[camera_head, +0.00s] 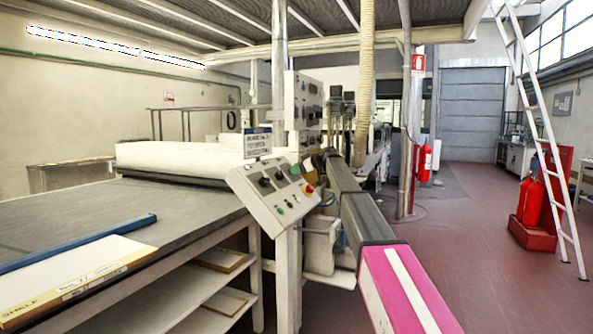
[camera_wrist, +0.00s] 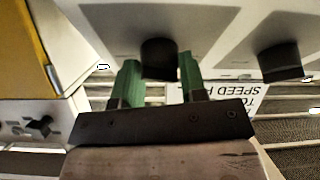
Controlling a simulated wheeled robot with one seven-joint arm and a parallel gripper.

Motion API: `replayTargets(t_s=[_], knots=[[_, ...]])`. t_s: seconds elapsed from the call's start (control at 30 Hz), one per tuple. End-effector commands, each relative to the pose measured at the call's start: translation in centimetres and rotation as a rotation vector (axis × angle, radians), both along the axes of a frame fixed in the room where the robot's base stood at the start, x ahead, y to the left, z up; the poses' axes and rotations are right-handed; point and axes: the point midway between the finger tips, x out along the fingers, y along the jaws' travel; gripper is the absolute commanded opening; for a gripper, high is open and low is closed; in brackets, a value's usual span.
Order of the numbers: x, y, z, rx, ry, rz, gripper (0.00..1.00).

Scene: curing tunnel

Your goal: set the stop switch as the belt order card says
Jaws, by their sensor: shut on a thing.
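The sloped grey control panel (camera_head: 272,196) has dark knobs, small coloured buttons and a red button (camera_head: 308,188). In the wrist view, the green fingers of my gripper (camera_wrist: 160,72) stand on either side of a black knob (camera_wrist: 159,57) and are shut on it. A second black knob (camera_wrist: 281,61) is to its right, clear of the fingers. The white order card (camera_head: 257,144) stands above the panel; its small print is not readable here. Part of a card (camera_wrist: 245,98) with the word "SPEED" shows behind the fingers.
A flat table (camera_head: 110,205) with a blue bar (camera_head: 80,243) and a shelf board (camera_head: 75,282) lies left of the panel. A taller grey switch cabinet (camera_head: 303,105) rises behind it. Red extinguishers (camera_head: 533,203) and a white ladder (camera_head: 548,140) stand right; the floor between is clear.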

Motion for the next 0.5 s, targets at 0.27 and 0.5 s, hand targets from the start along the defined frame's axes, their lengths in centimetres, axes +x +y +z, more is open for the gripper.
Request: replayTargets(t_s=[0.27,0.5], knots=[[-0.18,0.01,-0.01,0.017,0.044,-0.046,0.15],[-0.34,0.04,0.00,0.056,0.152,-0.164,0.15]])
